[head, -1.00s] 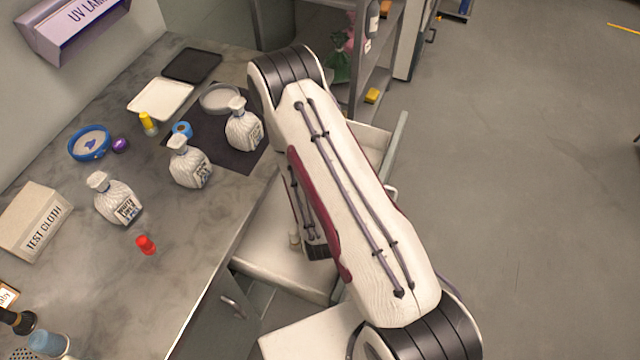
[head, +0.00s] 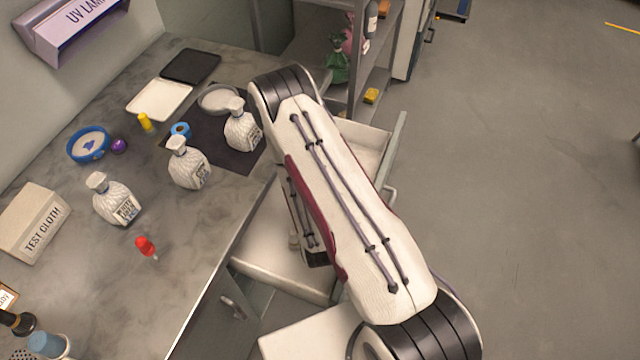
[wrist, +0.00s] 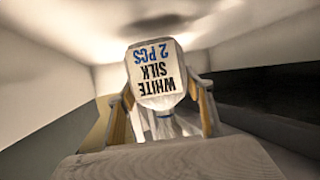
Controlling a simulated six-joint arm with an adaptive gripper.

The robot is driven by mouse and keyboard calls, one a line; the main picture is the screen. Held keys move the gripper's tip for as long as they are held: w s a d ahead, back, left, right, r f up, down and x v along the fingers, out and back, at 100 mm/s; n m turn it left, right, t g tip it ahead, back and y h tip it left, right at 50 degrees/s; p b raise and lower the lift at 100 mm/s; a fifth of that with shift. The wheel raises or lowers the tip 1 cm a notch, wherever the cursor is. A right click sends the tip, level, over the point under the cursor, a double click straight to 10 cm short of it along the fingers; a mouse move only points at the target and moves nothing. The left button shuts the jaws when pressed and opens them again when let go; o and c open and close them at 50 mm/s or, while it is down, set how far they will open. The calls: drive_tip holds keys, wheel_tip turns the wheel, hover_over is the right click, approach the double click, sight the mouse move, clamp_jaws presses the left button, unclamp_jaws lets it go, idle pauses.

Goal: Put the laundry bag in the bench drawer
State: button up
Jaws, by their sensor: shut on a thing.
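The laundry bag (wrist: 155,75) is white, with a label reading "WHITE SILK 2 PCS" upside down in the wrist view. My gripper (wrist: 162,97) is shut on it, with one tan finger on each side. In the head view my arm hides most of the gripper and the bag. The bench drawer (head: 270,235) is pulled out, pale inside, and passes under my arm. Pale walls surround the bag in the wrist view. Whether the bag touches the drawer floor cannot be told.
Three similar white labelled bags (head: 189,163) stand on the grey bench (head: 190,250). Near them are a blue-rimmed dish (head: 88,145), white tray (head: 160,99), red-capped item (head: 146,245) and test cloth box (head: 34,222). A shelf unit stands behind. Floor (head: 520,200) at right is clear.

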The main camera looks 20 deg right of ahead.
drive_tip(key=shift+f, duration=1.05)
drive_tip(key=shift+f, duration=0.1)
drive_tip(key=o, duration=1.3)
drive_tip(key=shift+c, duration=0.2)
drive_tip(key=shift+r+v, duration=0.15)
drive_tip(key=shift+v, duration=0.65)
drive_tip(key=shift+r+v, duration=0.15)
drive_tip(key=shift+v, duration=0.65)
drive_tip(key=shift+w+r, duration=0.1)
drive_tip(key=shift+r, duration=3.15)
drive_tip(key=shift+r, duration=0.1)
